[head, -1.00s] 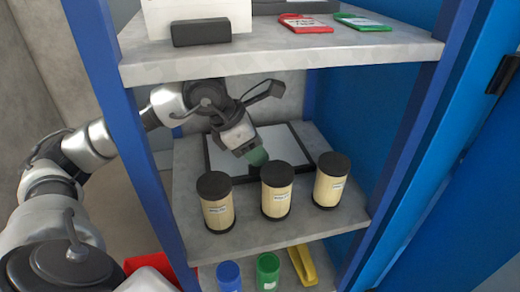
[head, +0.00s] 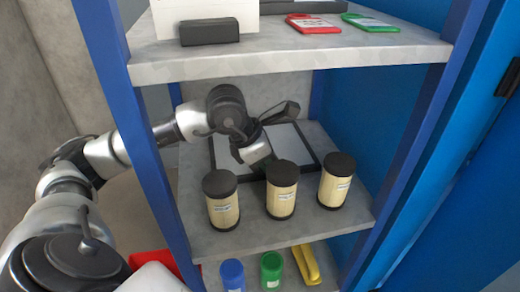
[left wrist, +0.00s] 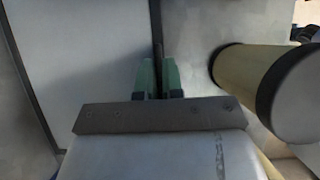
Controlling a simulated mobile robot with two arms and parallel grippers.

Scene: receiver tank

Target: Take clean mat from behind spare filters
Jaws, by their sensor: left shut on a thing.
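The clean mat (head: 290,137), a light grey panel with a dark border, lies on the middle shelf behind three spare filters. The filters are cream cylinders with black caps: left (head: 223,209), middle (head: 281,201) and right (head: 333,189). My left gripper (left wrist: 158,78) is shut on the mat's dark edge; the mat's pale face (left wrist: 85,60) shows beside the green fingertips. In the head view the fingertips are hidden behind the middle filter. In the left wrist view a filter (left wrist: 245,75) stands close to the right of the fingers. My right gripper is not in view.
The upper shelf (head: 290,62) hangs over the mat and holds red (head: 313,23) and green (head: 368,22) tags. Blue posts (head: 130,140) frame the rack. Below are a blue (head: 232,274) and a green (head: 271,270) container and a yellow item (head: 306,264).

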